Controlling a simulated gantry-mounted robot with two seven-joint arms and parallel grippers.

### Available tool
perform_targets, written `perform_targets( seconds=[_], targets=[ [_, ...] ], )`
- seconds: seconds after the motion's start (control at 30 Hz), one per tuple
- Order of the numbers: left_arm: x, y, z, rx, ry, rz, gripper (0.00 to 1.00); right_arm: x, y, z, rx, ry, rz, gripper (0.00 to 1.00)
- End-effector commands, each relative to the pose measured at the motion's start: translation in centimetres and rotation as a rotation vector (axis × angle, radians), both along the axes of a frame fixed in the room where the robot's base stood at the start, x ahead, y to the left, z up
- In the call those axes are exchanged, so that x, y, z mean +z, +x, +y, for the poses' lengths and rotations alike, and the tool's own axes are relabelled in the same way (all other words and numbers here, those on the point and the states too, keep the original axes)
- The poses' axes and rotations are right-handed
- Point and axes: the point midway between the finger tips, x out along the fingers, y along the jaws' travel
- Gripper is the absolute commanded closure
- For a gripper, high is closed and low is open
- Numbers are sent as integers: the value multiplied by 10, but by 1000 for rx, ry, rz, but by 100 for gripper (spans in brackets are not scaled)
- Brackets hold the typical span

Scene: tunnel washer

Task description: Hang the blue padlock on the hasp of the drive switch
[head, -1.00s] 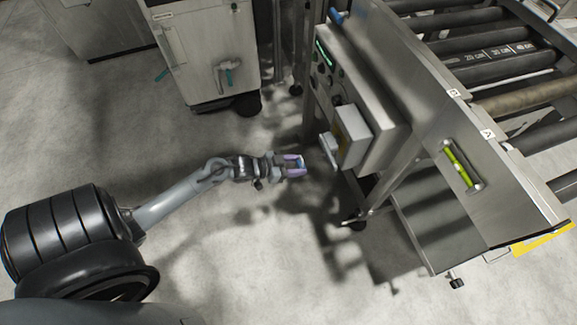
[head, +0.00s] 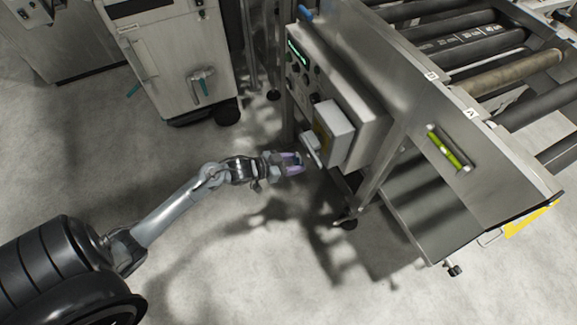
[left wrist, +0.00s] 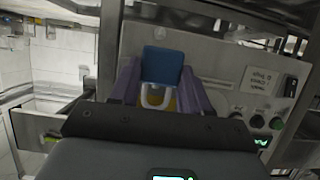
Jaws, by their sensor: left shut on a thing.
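The blue padlock (left wrist: 162,64) shows in the left wrist view between the purple fingers of my left gripper (head: 296,163), with its pale shackle (left wrist: 155,96) beyond the body. My left gripper is shut on it. In the head view the padlock is mostly hidden by the fingers. The drive switch is a light grey box (head: 335,128) with a yellow plate on the front of the steel control panel. Its grey handle part (head: 312,149) sticks out just right of my fingertips. The hasp itself is too small to make out. My right gripper is not in view.
The control panel (head: 303,62) with knobs and a green display stands above the switch; knobs (left wrist: 257,121) also show in the wrist view. A roller conveyor (head: 470,50) is behind it. A white cabinet (head: 170,60) stands at upper left. The floor below my arm is clear.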

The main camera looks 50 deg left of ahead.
Motion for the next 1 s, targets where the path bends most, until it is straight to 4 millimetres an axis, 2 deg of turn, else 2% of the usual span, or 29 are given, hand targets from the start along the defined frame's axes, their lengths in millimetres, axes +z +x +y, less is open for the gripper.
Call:
perform_targets(
  seconds=[0.63, 1.0],
  targets=[
    [-4, 35, -12, 0, 1, -3, 86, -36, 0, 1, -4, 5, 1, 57],
    [-11, 43, -15, 1, 0, 0, 86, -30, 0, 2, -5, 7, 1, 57]
  ],
)
